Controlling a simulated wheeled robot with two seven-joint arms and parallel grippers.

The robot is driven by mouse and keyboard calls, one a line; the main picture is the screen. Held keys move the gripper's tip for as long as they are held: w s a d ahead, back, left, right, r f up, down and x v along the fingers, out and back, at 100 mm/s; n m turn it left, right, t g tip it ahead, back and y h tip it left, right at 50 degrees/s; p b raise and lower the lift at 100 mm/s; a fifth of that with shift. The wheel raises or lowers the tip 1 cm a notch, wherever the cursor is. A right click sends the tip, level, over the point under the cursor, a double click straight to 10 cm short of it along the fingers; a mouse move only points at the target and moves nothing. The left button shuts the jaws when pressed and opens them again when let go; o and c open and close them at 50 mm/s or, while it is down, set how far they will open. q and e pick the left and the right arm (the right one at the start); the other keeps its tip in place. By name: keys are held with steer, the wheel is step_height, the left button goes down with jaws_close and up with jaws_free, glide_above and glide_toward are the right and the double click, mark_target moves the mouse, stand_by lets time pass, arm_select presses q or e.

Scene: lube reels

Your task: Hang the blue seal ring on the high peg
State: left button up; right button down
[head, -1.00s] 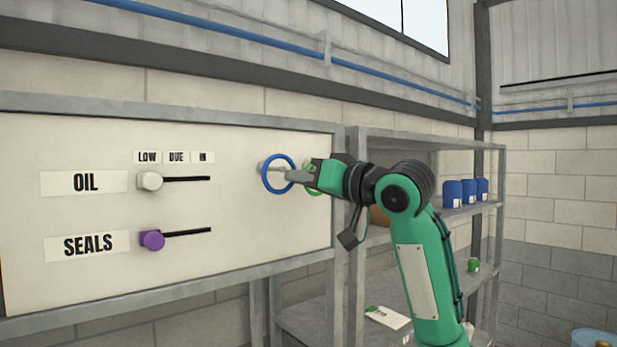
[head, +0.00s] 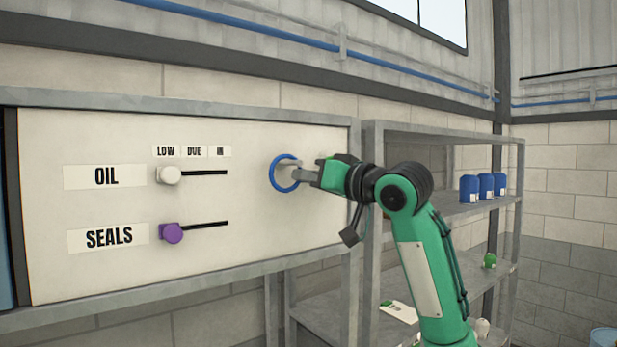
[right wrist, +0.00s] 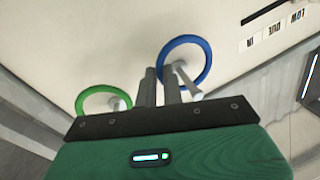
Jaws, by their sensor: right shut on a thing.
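The blue seal ring (head: 271,175) is at the right part of the pale board in the head view. My right gripper (head: 300,175) is shut on the ring's right edge. In the right wrist view the ring (right wrist: 208,65) stands at the fingertips (right wrist: 161,75), facing the board. A light grey peg (right wrist: 184,78) shows through the ring's opening, and its free end crosses in front of the lower rim, so the ring appears to be around it. Whether the ring rests on the peg cannot be told. My left gripper is out of view.
A green ring (right wrist: 82,98) hangs by another peg (right wrist: 118,103) beside my fingers in the right wrist view. The board (head: 120,285) carries OIL and SEALS sliders, a white knob (head: 168,175) and a purple knob (head: 172,233). Metal shelving (head: 440,137) with blue containers (head: 469,189) stands at right.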

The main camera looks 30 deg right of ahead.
stand_by(0.3)
steer(key=c, duration=1.5)
jaws_free()
steer(key=shift+o, duration=0.2)
steer(key=b+v, duration=0.7)
steer(key=v, duration=0.7)
steer(key=shift+w, duration=0.1)
